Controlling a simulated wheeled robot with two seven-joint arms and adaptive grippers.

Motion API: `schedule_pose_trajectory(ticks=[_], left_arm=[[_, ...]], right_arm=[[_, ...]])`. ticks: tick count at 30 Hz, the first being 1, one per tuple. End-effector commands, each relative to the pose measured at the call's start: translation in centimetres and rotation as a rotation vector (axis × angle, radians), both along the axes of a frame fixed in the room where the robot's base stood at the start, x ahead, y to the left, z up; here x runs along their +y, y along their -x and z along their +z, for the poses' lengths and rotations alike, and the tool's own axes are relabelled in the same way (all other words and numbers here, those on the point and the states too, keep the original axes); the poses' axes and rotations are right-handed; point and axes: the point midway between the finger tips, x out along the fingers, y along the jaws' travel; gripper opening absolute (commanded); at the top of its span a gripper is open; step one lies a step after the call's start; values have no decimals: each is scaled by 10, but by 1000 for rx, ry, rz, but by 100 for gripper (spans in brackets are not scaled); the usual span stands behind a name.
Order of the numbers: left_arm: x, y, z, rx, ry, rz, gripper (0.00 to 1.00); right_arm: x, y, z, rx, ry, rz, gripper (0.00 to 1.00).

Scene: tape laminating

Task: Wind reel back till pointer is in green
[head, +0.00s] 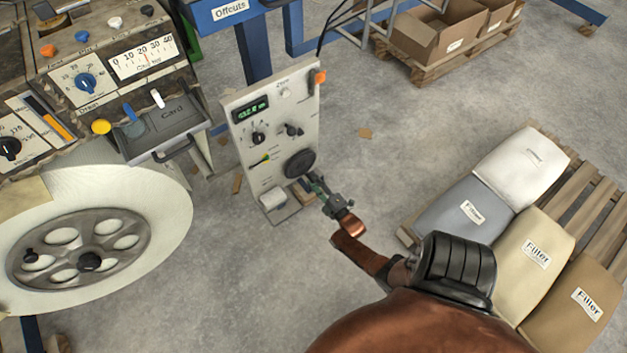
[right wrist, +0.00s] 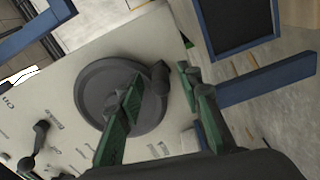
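A white panel (head: 274,95) stands upright in the middle of the head view, with a dark round handwheel (head: 299,164) low on it. In the right wrist view the handwheel (right wrist: 108,92) is grey, with a stubby knob (right wrist: 160,79) near its rim. My right gripper (right wrist: 162,80) is open, its green-padded fingers apart on either side of the knob; contact cannot be told. In the head view the gripper (head: 316,184) is just right of the handwheel. A large pale reel (head: 160,205) is at left. A dial (head: 143,56) has a thin reddish pointer; no green zone is discernible. My left gripper is out of view.
The panel also carries a green digital display (head: 252,110), small dials and an orange button (head: 319,76). A card tray (head: 175,127) juts out at left. Filler bags (head: 535,245) lie on a pallet at right. The floor between panel and pallet is mostly clear.

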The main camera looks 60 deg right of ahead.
Motion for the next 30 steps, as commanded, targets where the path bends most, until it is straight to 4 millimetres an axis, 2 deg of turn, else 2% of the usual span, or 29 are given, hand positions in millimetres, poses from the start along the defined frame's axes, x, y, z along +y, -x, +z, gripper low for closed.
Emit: schedule_pose_trajectory(ticks=[9,15,21,30], left_arm=[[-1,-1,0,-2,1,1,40],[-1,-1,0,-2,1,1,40],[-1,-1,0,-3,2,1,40],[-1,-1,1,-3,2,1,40]], right_arm=[[27,57,-2,3,-2,-4,33],[43,87,-1,2,-1,-4,33],[50,101,-1,1,-1,-4,33],[51,102,-1,1,-1,-3,33]])
